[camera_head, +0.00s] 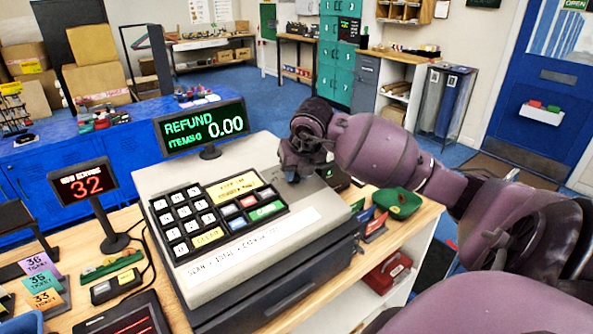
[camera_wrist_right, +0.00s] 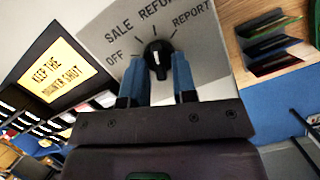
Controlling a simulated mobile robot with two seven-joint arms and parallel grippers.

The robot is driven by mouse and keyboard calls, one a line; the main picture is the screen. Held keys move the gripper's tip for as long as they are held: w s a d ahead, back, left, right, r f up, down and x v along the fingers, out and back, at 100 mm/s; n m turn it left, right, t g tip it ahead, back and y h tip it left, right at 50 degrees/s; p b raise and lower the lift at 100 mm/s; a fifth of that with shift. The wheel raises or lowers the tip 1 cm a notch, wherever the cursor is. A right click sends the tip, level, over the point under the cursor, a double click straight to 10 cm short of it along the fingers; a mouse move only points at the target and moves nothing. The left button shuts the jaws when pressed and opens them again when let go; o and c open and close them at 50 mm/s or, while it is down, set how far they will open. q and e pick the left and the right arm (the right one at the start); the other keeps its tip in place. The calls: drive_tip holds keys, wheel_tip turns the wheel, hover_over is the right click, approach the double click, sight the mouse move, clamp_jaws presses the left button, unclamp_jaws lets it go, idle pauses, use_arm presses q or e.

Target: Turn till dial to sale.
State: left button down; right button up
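The till (camera_head: 230,235) stands on the wooden counter, and its screen (camera_head: 203,127) reads REFUND, ITEMS 0, 0.00. The black till dial (camera_wrist_right: 157,55) shows in the right wrist view, with OFF, SALE, REFUND and REPORT printed around it. Its white mark points up towards REFUND. My right gripper (camera_wrist_right: 159,72) has its two blue fingers apart, one on each side of the dial, with small gaps visible. In the head view my right gripper (camera_head: 302,168) is over the till's right rear corner and hides the dial. My left gripper is not in view.
A green cap-like item (camera_head: 398,203) and coloured cards (camera_head: 370,222) sit on the counter right of the till. A red number sign (camera_head: 84,186) and ticket cards (camera_head: 40,282) stand to the left.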

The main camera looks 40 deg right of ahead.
clamp_jaws()
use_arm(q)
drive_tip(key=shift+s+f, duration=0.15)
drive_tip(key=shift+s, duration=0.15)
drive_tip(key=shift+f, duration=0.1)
use_arm(e)
drive_tip(key=n+b, duration=0.3)
drive_tip(key=n, duration=0.1)
drive_tip(key=shift+d+f+y+b, duration=0.2)
drive_tip(key=shift+y+b, duration=0.1)
drive_tip(key=shift+b, duration=0.1)
drive_tip(key=shift+r+n+y+b, duration=0.15)
drive_tip(key=shift+n+y+b, duration=0.25)
drive_tip(key=shift+n+b, duration=1)
use_arm(q)
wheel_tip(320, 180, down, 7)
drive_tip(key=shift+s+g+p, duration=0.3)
drive_tip(key=shift+p, duration=0.15)
use_arm(e)
drive_tip(key=shift+n, duration=0.6)
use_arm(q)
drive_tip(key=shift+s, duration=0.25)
